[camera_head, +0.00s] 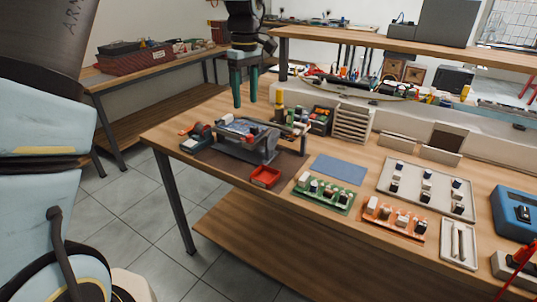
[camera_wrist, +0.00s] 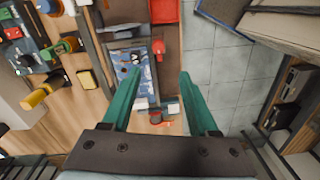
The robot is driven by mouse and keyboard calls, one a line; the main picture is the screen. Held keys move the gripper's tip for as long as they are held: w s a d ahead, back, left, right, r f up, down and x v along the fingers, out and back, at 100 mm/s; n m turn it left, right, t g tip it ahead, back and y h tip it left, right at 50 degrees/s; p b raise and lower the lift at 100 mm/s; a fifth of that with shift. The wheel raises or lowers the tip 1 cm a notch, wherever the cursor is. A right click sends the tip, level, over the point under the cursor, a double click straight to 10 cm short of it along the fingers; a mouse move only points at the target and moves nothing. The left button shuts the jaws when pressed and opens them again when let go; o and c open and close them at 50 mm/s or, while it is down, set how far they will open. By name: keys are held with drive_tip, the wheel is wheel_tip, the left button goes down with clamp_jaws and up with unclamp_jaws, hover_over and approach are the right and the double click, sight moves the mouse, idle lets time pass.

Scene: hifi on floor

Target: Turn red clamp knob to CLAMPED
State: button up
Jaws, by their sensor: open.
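The grey clamp fixture (camera_head: 268,151) stands on a dark mat at the left end of the workbench, with a blue-grey part on its top. It also shows in the wrist view (camera_wrist: 125,44) between and beyond my fingers. A red knob-like piece (camera_wrist: 158,47) sits at the fixture's side in the wrist view. It is probably the clamp knob; a smaller red piece (camera_wrist: 156,118) lies nearer. No CLAMPED marking is legible. My gripper (camera_head: 245,104), with two green fingers, is open and empty, pointing down above and behind the fixture. The fingers (camera_wrist: 160,73) are apart from the red knob.
A red tray (camera_head: 265,177) lies in front of the fixture. A red-and-dark tool (camera_head: 196,132) is at its left; bins (camera_head: 321,119) and stacked trays (camera_head: 353,123) are at its right. Green (camera_head: 323,194) and orange (camera_head: 394,218) boards lie farther right. The shelf (camera_head: 400,42) overhangs the back.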

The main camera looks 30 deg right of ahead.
sight(250, 136)
drive_tip(key=f+p, duration=0.1)
drive_tip(key=f, duration=0.2)
drive_tip(key=f+p, duration=0.1)
drive_tip(key=f, duration=0.3)
drive_tip(key=s+f+p, duration=0.1)
drive_tip(key=f, duration=0.2)
drive_tip(key=shift+d+f, duration=0.2)
drive_tip(key=shift+f, duration=0.2)
drive_tip(key=shift+c, duration=0.2)
clamp_jaws()
